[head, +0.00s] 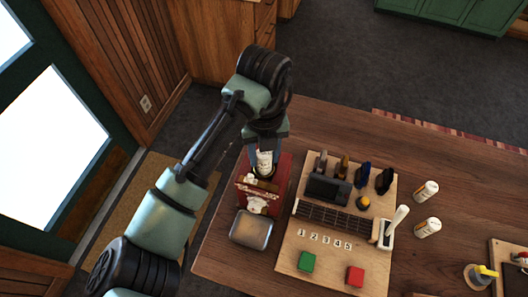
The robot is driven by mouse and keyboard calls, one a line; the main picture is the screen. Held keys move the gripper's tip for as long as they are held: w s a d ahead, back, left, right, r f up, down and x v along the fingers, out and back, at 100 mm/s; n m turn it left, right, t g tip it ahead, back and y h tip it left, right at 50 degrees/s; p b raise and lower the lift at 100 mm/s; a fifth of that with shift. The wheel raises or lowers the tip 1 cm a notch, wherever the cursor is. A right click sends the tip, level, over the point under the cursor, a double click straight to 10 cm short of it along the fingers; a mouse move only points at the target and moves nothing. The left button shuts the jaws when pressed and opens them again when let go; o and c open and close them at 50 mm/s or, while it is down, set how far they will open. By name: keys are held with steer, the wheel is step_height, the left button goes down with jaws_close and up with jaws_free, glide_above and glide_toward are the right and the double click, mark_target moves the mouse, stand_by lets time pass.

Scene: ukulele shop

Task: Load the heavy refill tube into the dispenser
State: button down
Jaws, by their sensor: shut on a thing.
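My gripper (265,152) is shut on a white tube with dark print (264,160), at the left part of the table. The tube looks upright, directly over or in the back part of a dark red box (284,172), which appears to be the dispenser. I cannot tell from this angle whether the tube's lower end is inside it or just above. The box has a red and white front panel with a white figure.
A metal tin (251,230) sits just in front of the red box. Bare table (330,120) lies behind.

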steer(key=shift+f+b, duration=0.45)
steer(key=shift+f, duration=0.15)
stand_by(0.3)
steer(key=c, duration=0.7)
jaws_free()
steer(key=shift+r, duration=0.1)
steer(key=shift+r+p, duration=4.05)
steer(key=shift+r, duration=1.35)
